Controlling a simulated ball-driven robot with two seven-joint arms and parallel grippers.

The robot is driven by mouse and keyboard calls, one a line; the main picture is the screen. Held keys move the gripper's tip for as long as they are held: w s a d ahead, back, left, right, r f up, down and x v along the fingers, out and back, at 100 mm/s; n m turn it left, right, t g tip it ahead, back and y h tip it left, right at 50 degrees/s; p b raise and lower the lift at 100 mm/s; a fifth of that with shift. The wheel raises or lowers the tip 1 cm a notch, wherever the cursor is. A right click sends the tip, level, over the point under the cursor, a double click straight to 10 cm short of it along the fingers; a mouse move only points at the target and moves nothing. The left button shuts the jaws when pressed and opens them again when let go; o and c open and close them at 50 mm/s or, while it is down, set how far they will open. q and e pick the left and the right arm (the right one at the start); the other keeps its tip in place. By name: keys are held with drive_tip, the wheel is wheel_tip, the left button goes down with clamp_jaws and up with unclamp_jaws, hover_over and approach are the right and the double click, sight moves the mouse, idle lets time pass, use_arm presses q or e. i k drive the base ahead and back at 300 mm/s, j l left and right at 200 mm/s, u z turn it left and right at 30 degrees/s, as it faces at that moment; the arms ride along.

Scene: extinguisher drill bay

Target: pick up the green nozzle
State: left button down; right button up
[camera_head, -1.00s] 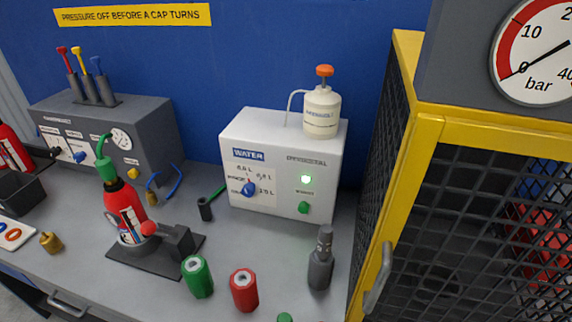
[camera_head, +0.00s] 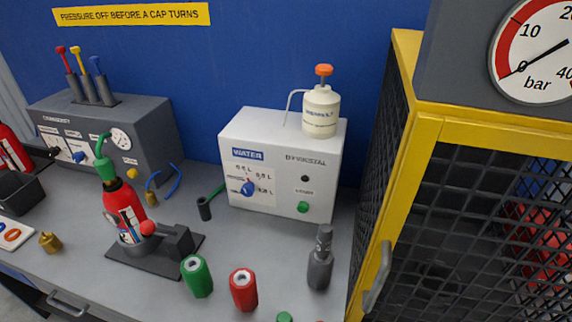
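A short dark nozzle-like piece with a green stem (camera_head: 207,204) lies on the bench just left of the white WATER box; it is the likeliest green nozzle. Two hollow-topped cylinders stand near the front, one green (camera_head: 197,276) and one red (camera_head: 243,289). A small green knob-like top (camera_head: 284,317) is cut off by the bottom edge. A red extinguisher (camera_head: 124,212) with a green head (camera_head: 104,160) stands upright in a dark holder on a black plate. Neither of my grippers is in view.
The white WATER box (camera_head: 280,165) carries a pump bottle (camera_head: 321,110). A dark grey bottle-shaped piece (camera_head: 320,258) stands before the yellow-framed mesh cage (camera_head: 398,180) on the right. A brass fitting (camera_head: 50,242) sits at the left. Bare bench lies around the green-stemmed piece.

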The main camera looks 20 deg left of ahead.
sight(102, 164)
drive_tip(key=u, duration=1.65)
